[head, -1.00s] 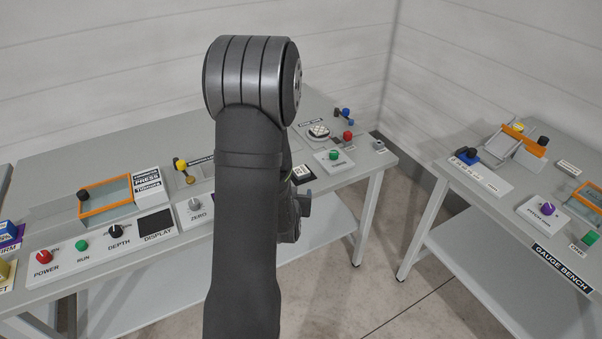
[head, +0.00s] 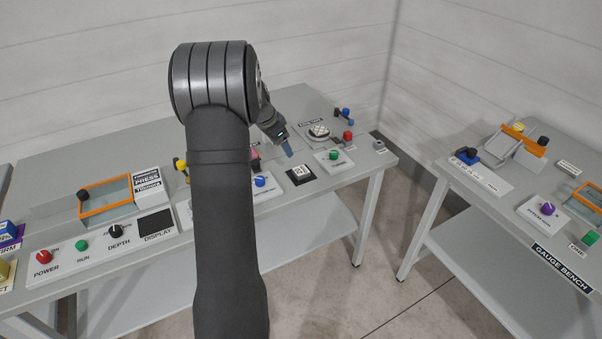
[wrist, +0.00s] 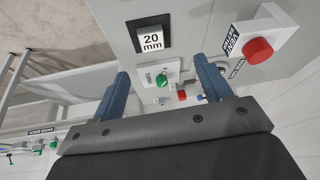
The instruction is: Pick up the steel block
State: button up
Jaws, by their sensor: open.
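A small pale block marked "20 mm" (head: 301,172) sits on a black square pad (head: 293,182) near the front edge of the long bench; it seems to be the steel block. In the wrist view the block (wrist: 152,40) shows beyond the fingertips, near the top. My gripper (head: 287,147) hangs above the bench, behind and slightly left of the block in the head view. In the wrist view its two blue fingers (wrist: 161,67) are spread wide with nothing between them.
A green knob (head: 334,155) on a white panel stands right of the block, and a blue knob (head: 260,181) stands left. A large red button (wrist: 257,50) shows in the wrist view. My arm hides part of the bench.

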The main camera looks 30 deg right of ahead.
notch_tip(320, 180, up, 3)
jog(key=m+g, duration=0.1)
jog(key=m, duration=0.1)
send_near(301, 170)
jog(key=x, duration=0.2)
jog(key=shift+a+f, duration=0.1)
jog(key=shift+f, duration=0.4)
jog(key=shift+d+x, duration=0.1)
jog(key=shift+x, duration=1.3)
jog(key=shift+d+x, duration=0.15)
jog(key=shift+x, duration=1.25)
jog(key=shift+r, duration=0.15)
jog(key=c, duration=1.3)
